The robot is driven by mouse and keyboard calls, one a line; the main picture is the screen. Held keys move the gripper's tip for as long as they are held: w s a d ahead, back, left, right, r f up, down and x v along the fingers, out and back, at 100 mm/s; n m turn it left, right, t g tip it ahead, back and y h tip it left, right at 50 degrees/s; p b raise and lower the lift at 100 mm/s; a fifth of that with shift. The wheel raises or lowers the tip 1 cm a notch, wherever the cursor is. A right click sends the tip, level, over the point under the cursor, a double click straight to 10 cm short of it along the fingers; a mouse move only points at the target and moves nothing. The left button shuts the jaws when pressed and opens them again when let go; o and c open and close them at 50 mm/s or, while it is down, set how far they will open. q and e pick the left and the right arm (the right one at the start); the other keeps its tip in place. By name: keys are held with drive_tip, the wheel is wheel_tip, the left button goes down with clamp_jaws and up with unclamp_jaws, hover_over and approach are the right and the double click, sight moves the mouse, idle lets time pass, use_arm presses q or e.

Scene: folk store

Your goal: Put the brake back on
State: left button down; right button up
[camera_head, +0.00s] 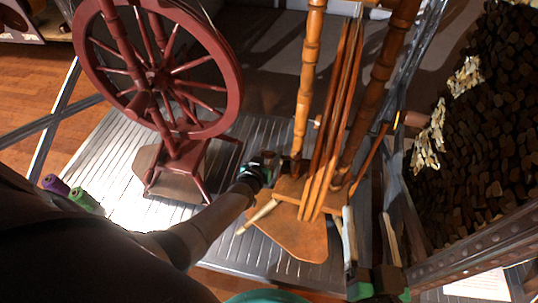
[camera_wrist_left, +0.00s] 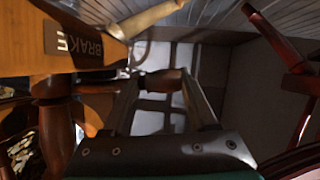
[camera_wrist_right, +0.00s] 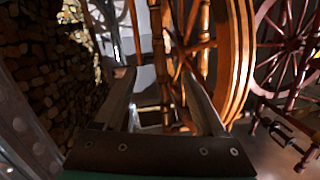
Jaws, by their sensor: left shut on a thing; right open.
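A light-brown wooden spinning wheel (camera_head: 300,240) stands on the ribbed metal platform. In the left wrist view its board carries a plate marked "BRAKE" (camera_wrist_left: 85,43), with a pale tapered peg (camera_wrist_left: 148,20) beside it. The pale peg also shows at the base in the head view (camera_head: 258,216). My left gripper (camera_head: 262,165) is at the left side of this wheel, low by its posts. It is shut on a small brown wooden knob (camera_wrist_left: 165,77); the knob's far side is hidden. My right gripper (camera_head: 366,212) is open and empty, at the wheel's right side.
A dark red spinning wheel (camera_head: 160,80) stands to the left on the ribbed platform (camera_head: 105,150). Purple and green spools (camera_head: 82,200) lie at the left. A stacked log wall (camera_head: 490,130) and metal rails (camera_head: 480,250) bound the right side.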

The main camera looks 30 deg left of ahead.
use_arm(q)
drive_tip(key=shift+f, duration=0.1)
use_arm(e)
drive_tip(key=shift+s+a+r+t, duration=0.1)
drive_tip(key=shift+s+r+t, duration=0.05)
drive_tip(key=shift+t, duration=0.15)
use_arm(q)
drive_tip(key=shift+c, duration=0.9)
unclamp_jaws()
drive_tip(key=shift+s, duration=0.15)
